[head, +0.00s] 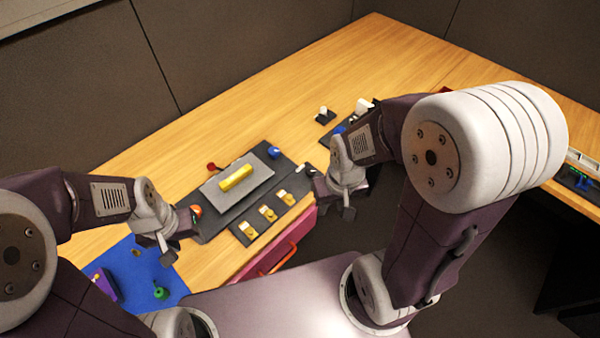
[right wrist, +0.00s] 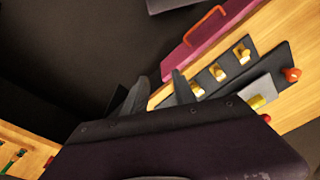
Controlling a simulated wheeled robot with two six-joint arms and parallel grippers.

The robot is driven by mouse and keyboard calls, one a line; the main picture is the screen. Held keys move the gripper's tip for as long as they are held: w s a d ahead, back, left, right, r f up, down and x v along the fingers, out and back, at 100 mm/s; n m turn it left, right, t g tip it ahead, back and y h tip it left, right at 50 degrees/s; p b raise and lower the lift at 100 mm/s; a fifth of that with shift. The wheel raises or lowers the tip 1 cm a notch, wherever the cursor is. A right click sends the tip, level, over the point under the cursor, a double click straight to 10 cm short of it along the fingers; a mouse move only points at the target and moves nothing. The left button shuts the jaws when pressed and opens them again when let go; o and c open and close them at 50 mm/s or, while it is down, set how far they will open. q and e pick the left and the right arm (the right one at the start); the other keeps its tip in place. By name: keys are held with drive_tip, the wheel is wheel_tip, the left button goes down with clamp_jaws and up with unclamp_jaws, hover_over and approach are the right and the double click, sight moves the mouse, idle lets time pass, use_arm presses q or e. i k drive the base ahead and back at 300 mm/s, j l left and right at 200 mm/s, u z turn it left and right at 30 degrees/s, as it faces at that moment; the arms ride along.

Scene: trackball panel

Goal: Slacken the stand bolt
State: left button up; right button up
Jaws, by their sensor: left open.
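I cannot tell which part is the stand bolt; a small white-topped piece on a black base (head: 324,116) stands on the table behind the panel. The dark panel (head: 215,222) carries a grey plate with a yellow bar (head: 236,178), a blue knob (head: 274,152) and several yellow-and-white switches (head: 267,213). An orange ball (head: 196,211) sits at its left end, beside my left gripper. My left gripper (head: 155,249) is open above the blue mat's edge. My right gripper (head: 335,204) hangs right of the panel, its two dark fingers apart and empty in the right wrist view (right wrist: 156,92).
The blue mat (head: 130,265) at front left holds a green piece (head: 160,292) and a purple block (head: 103,284). A pink drawer (head: 262,265) with an orange handle (head: 285,258) is below the panel. A dark unit (head: 342,128) stands behind my right wrist. The far wooden table (head: 330,65) is clear.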

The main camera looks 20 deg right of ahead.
sight(310, 171)
drive_tip(key=i+l+u, duration=0.15)
drive_tip(key=l+u, duration=0.3)
drive_tip(key=l, duration=0.3)
drive_tip(key=l+u, duration=0.5)
drive_tip(key=l, duration=0.2)
